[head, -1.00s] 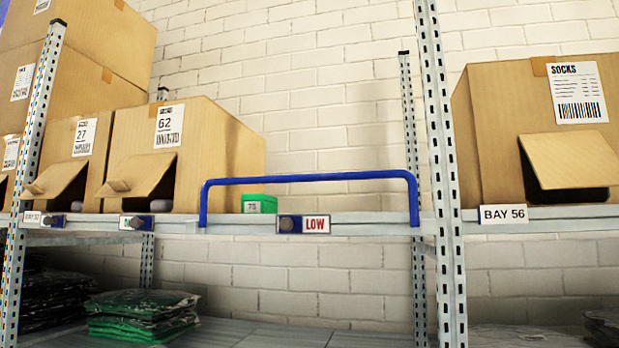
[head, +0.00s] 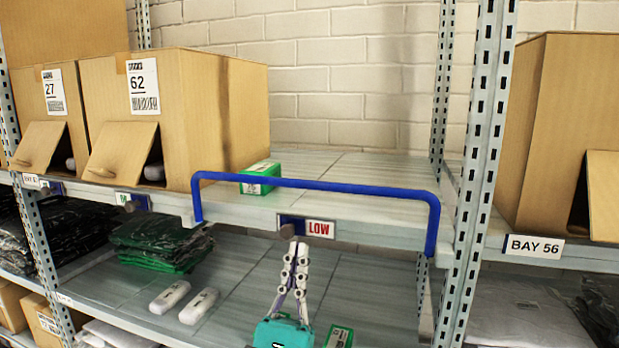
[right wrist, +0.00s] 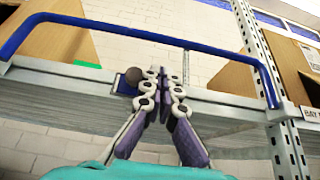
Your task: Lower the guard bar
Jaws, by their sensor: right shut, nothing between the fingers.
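The blue guard bar (head: 315,184) stands raised along the front edge of the upper shelf, its two ends at the shelf lip. It also spans the right wrist view (right wrist: 140,33). Below its middle is a dark round knob (head: 287,231) on a blue plate beside a "LOW" label (head: 320,229). The knob shows in the right wrist view (right wrist: 133,76), just left of the fingertips. My right gripper (head: 294,243) is shut and empty, pointing up just below the knob in the head view. I cannot tell whether it touches the knob. My left gripper is not in view.
A green box (head: 260,178) lies on the upper shelf behind the bar. Carton 62 (head: 215,110) stands to the left, and a metal upright (head: 480,150) to the right. The lower shelf holds green bagged garments (head: 160,240) and two pale packs (head: 185,302).

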